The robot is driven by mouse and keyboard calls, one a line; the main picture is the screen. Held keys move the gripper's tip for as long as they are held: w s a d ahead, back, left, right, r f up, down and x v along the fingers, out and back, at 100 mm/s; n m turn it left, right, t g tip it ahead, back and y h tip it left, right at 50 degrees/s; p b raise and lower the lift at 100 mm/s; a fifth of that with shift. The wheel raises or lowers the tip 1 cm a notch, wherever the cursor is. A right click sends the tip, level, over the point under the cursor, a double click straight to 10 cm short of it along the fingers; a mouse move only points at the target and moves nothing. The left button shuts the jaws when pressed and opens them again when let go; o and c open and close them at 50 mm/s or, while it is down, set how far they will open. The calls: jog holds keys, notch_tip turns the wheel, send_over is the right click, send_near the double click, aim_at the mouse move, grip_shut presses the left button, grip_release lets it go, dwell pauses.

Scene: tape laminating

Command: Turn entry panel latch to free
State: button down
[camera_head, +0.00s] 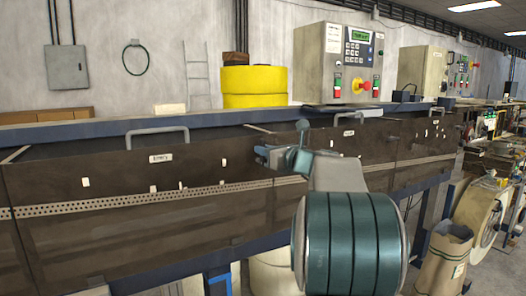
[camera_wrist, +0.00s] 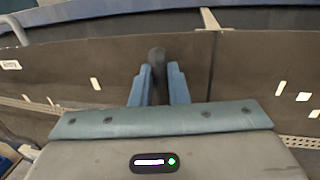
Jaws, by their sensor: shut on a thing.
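The entry panel (camera_head: 110,172) is a brown, upright sheet with a small white label and a grey handle. It also shows at the left in the wrist view (camera_wrist: 60,75). My gripper (camera_wrist: 157,80) is shut on the latch (camera_wrist: 157,56), a dark rounded piece between its two blue fingers, near the seam between two panels. In the head view my gripper (camera_head: 264,158) reaches the panel front near its right end. The latch is too small and covered to make out there, and its exact angle cannot be told.
Another brown panel (camera_head: 355,150) continues to the right. A dark blue top rail (camera_head: 90,130) runs above the panels. A yellow roll (camera_head: 254,86) and a control box (camera_head: 338,63) stand behind. A paper sack (camera_head: 442,262) stands at the lower right.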

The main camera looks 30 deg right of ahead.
jog(key=shift+f, duration=0.3)
jog(key=c, duration=1.4)
grip_release()
jog(key=shift+w, duration=0.2)
jog(key=shift+c, duration=0.2)
jog(key=shift+s+r, duration=0.1)
jog(key=b+v, duration=0.3)
jog(key=v, duration=1)
jog(key=shift+s+d, duration=0.15)
jog(key=shift+s, duration=0.2)
